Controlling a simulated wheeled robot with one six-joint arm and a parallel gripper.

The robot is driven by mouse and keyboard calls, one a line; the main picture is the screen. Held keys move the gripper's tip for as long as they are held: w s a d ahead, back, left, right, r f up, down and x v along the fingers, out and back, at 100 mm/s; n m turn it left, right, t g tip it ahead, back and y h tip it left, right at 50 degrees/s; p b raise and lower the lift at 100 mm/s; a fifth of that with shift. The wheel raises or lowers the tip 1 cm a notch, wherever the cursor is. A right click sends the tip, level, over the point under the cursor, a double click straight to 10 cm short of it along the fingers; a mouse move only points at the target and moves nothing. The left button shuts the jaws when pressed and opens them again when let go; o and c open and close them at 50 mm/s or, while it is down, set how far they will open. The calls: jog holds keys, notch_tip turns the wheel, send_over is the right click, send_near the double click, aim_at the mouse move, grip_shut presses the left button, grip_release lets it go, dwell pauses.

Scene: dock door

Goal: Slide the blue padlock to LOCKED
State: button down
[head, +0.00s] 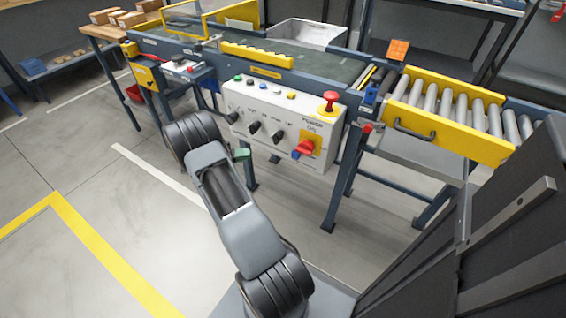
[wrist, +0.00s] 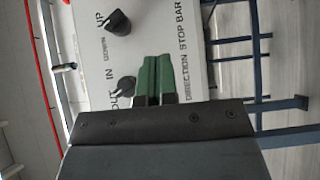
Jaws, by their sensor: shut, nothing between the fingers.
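A small blue fitting (head: 371,94) stands at the right end of the conveyor frame, beside yellow-and-black striping. It may be the blue padlock, but it is too small to tell its shape or any LOCKED marking. My gripper (head: 241,155) shows its green fingertips in front of the lower left of the white control panel (head: 285,105). In the wrist view my gripper (wrist: 157,72) has its two green fingers together and empty. They point at the panel, close to the OUT/IN knob (wrist: 124,88). I cannot tell whether they touch it. No padlock shows in the wrist view.
The panel carries several black knobs, a red mushroom button (head: 329,98) and a red power switch (head: 304,148). A yellow gate with a handle (head: 414,132) and rollers (head: 460,104) stand at the right.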

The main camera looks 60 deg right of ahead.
aim_at(296, 155)
jog(key=shift+d+f, duration=0.1)
jog(key=shift+f, duration=0.15)
jog(key=b+x, duration=0.2)
jog(key=x, duration=0.8)
jog(key=shift+s, duration=1.15)
jog(key=shift+s+r+b, duration=0.1)
jog(key=shift+s+b, duration=0.3)
jog(key=shift+s, duration=0.5)
jog(key=s, duration=0.5)
jog(key=shift+w, duration=0.1)
